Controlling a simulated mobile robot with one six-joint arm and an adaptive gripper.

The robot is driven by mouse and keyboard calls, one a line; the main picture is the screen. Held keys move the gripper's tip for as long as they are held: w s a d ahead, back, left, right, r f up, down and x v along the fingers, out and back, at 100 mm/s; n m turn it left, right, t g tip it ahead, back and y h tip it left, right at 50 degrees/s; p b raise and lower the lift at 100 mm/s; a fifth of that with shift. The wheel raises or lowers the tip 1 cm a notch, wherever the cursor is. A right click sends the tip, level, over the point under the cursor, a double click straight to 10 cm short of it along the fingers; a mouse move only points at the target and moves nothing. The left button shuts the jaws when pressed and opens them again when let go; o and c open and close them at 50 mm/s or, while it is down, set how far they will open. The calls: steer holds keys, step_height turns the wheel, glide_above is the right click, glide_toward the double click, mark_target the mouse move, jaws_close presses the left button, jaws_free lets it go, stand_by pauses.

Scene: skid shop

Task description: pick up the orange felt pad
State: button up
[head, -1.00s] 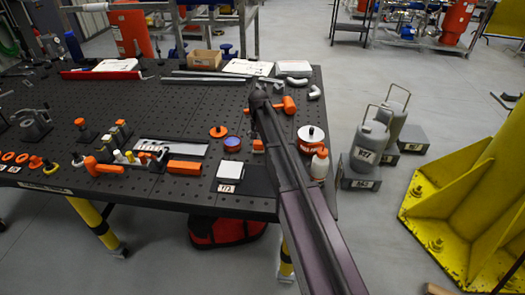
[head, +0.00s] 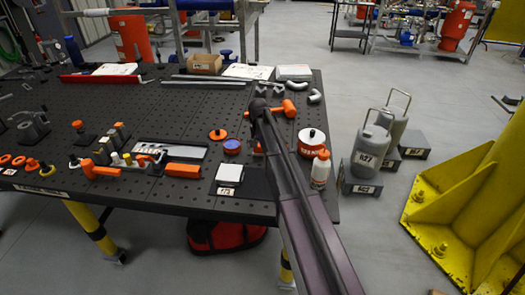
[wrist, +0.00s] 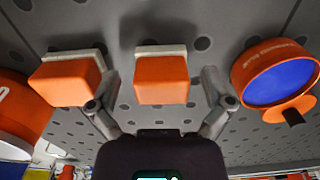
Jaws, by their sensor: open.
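In the wrist view an orange block-like piece with a pale grey-beige layer (wrist: 162,77) lies on the dark perforated table, between my open fingers. A second, similar orange piece (wrist: 68,82) lies to its left, outside the left finger. I cannot tell for sure which one is the felt pad. My gripper (wrist: 160,88) is open and empty, its fingers on either side of the middle piece with gaps. In the head view a small orange piece (head: 257,148) shows partly behind my arm; my gripper is hidden there.
A round orange tin with a blue face (wrist: 282,80) lies close to the right finger; it also shows in the head view (head: 232,146). A white-and-orange round container (head: 311,140) and a white bottle (head: 320,170) stand right of my arm. An orange mallet (head: 285,107) lies behind.

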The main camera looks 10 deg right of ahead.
steer(key=c, duration=1.2)
steer(key=shift+r, duration=0.15)
step_height(320, 180, up, 3)
steer(key=p, duration=0.3)
steer(key=shift+r+p, duration=0.2)
steer(key=shift+p, duration=0.15)
steer(key=s+d, duration=0.1)
steer(key=s, duration=0.4)
steer(key=s+d+r+p, duration=0.1)
steer(key=s, duration=0.4)
steer(key=s+d, duration=0.1)
steer(key=s, duration=0.4)
steer(key=shift+s+d+r, duration=0.15)
steer(key=shift+s+r, duration=0.05)
steer(key=shift+s, duration=0.15)
steer(key=shift+o, duration=1.4)
steer(key=shift+c, duration=0.7)
